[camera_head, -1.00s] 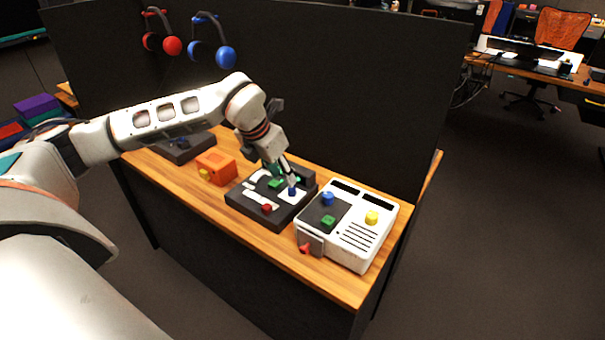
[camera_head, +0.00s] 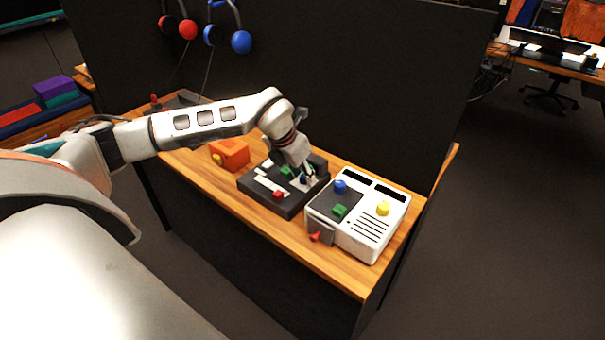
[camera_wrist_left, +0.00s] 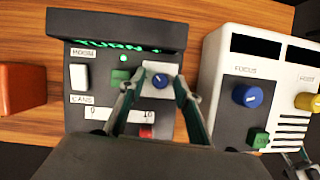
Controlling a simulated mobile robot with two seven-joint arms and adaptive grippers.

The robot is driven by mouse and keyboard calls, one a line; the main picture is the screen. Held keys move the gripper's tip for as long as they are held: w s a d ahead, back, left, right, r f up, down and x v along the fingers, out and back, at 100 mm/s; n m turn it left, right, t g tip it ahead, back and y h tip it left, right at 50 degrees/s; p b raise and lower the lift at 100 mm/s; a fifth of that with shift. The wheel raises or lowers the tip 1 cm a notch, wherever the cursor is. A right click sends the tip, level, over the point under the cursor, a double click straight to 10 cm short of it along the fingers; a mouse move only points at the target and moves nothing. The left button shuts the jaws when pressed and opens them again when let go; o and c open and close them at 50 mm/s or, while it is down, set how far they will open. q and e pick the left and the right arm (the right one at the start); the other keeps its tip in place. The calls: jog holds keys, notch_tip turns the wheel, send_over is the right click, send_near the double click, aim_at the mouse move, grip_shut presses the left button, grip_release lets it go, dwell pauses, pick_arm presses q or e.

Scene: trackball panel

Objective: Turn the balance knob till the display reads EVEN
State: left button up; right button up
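The dark trackball panel (camera_head: 262,193) sits on the wooden desk; it also shows in the left wrist view (camera_wrist_left: 68,45). Its balance knob (camera_wrist_left: 160,81) is small and blue with a white mark, on a white square plate. The display (camera_wrist_left: 120,45) at the panel's back shows green text starting with TURN; the rest is cut off or unclear. My left gripper (camera_wrist_left: 154,86) is open, with one finger on each side of the knob; I cannot tell whether they touch it. In the head view the left gripper (camera_head: 308,174) partly hides the knob.
A white box (camera_head: 355,243) with blue, green and yellow controls stands close to the right of the panel. An orange box (camera_head: 232,154) stands to the left. A dark partition (camera_head: 370,90) rises behind. Headphones (camera_head: 240,40) hang on it.

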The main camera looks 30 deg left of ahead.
pick_arm(q)
grip_shut()
jog(key=m+h, duration=0.1)
jog(key=m, duration=0.1)
jog(key=shift+a+m+p, duration=0.1)
jog(key=shift+m+p, duration=0.2)
jog(key=shift+m, duration=0.1)
jog(key=m+h+p, duration=0.1)
jog(key=m, duration=0.2)
jog(key=shift+w+r+g, duration=0.1)
jog(key=shift+g, duration=0.3)
jog(key=shift+m, duration=0.5)
jog(key=shift+h, duration=0.3)
